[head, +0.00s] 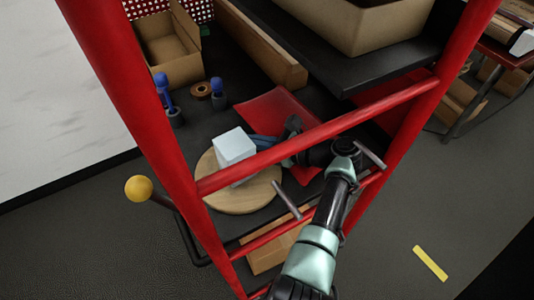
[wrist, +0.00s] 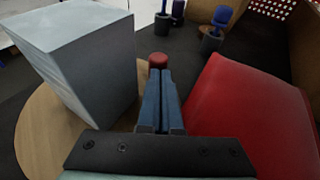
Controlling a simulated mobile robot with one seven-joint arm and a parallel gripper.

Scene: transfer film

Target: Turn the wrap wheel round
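The wrap wheel (head: 262,196) is a round, pale wooden disc lying flat on the dark bench; its edge also shows in the wrist view (wrist: 35,130). A pale grey-blue box (head: 233,146) stands on it and fills the left of the wrist view (wrist: 85,60). My gripper (head: 254,139) is just right of the box, with its blue fingers (wrist: 160,75) together and nothing visible between them. A short red peg (wrist: 158,60) shows just beyond the fingertips, near the disc's edge. I cannot tell whether the fingers touch the peg or the box.
A red rack frame (head: 320,133) crosses in front of my arm. A red sheet-like thing (wrist: 250,105) lies right of my gripper. Blue-topped tools (head: 163,82) and a cardboard box (head: 168,50) stand behind. A yellow ball knob (head: 138,188) sticks out at left.

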